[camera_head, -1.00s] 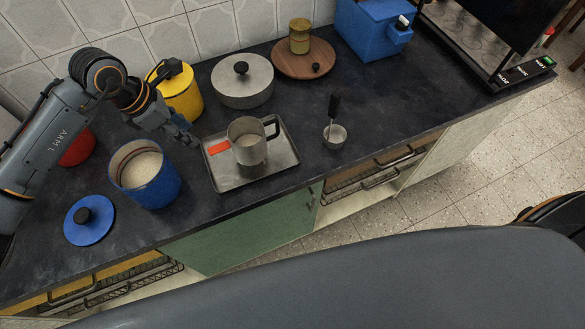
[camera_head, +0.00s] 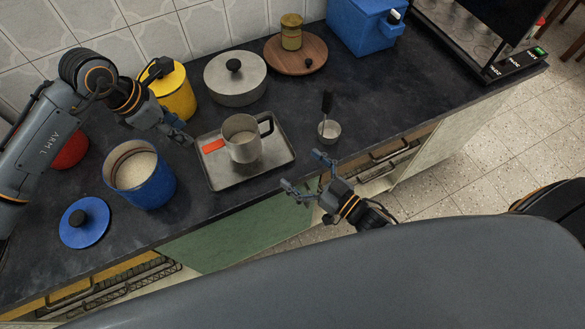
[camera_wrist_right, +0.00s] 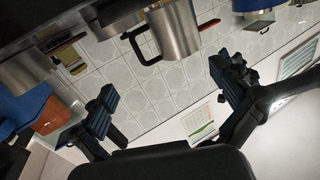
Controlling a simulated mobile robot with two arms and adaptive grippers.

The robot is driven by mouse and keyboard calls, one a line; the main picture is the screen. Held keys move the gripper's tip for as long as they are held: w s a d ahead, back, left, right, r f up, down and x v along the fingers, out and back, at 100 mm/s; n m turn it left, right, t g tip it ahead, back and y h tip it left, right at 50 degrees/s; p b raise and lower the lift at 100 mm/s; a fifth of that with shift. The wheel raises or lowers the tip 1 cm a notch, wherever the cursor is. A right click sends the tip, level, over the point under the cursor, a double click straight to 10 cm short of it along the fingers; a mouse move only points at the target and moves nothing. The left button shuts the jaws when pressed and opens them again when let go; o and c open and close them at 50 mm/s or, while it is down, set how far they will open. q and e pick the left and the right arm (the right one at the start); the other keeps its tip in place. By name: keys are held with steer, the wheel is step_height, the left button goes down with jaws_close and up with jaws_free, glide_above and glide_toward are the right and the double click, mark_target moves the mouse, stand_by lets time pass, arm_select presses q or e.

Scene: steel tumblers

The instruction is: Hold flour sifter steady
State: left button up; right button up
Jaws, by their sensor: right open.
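The flour sifter (camera_head: 243,146) is a steel mug with a dark side handle (camera_head: 266,125) and an orange-red piece at its left. It stands upright on a metal tray (camera_head: 226,182), with pale contents inside. It also shows in the right wrist view (camera_wrist_right: 175,30), with its dark handle on the left. My left gripper (camera_head: 187,137) is just left of the tray, near the orange-red piece; its finger gap is unclear. My right gripper (camera_head: 304,172) is open and empty at the counter's front edge, right of the tray and apart from the sifter. Its spread fingers show in the wrist view (camera_wrist_right: 165,85).
A blue canister (camera_head: 158,190) of pale powder stands left of the tray, its blue lid (camera_head: 100,228) beside it. A small steel cup (camera_head: 329,137) with a dark upright handle stands right. A grey pot (camera_head: 235,88) and yellow canister (camera_head: 181,100) stand behind.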

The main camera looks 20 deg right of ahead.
mark_target(254, 144)
steer(key=shift+n+g+y, duration=0.3)
steer(key=shift+n, duration=0.5)
steer(key=x, duration=0.5)
steer(key=s+a+x, duration=0.1)
steer(key=x, duration=0.3)
steer(key=a+r+x, duration=0.1)
steer(key=x, duration=0.4)
steer(key=shift+w+a, duration=0.15)
steer(key=c, duration=1.1)
arm_select(q)
steer(key=shift+c, duration=0.8)
arm_select(e)
steer(key=shift+c, duration=0.8)
arm_select(q)
steer(key=shift+d+r, duration=0.15)
steer(key=c, duration=0.4)
steer(key=d+r+y, duration=0.1)
steer(key=r, duration=0.1)
steer(key=w+d+r+g+y, duration=0.1)
steer(key=d+r+y, duration=0.1)
steer(key=shift+d+r, duration=0.15)
steer(key=shift+d, duration=0.1)
jaws_close()
steer(key=shift+r+y, duration=0.4)
steer(key=shift+r, duration=0.2)
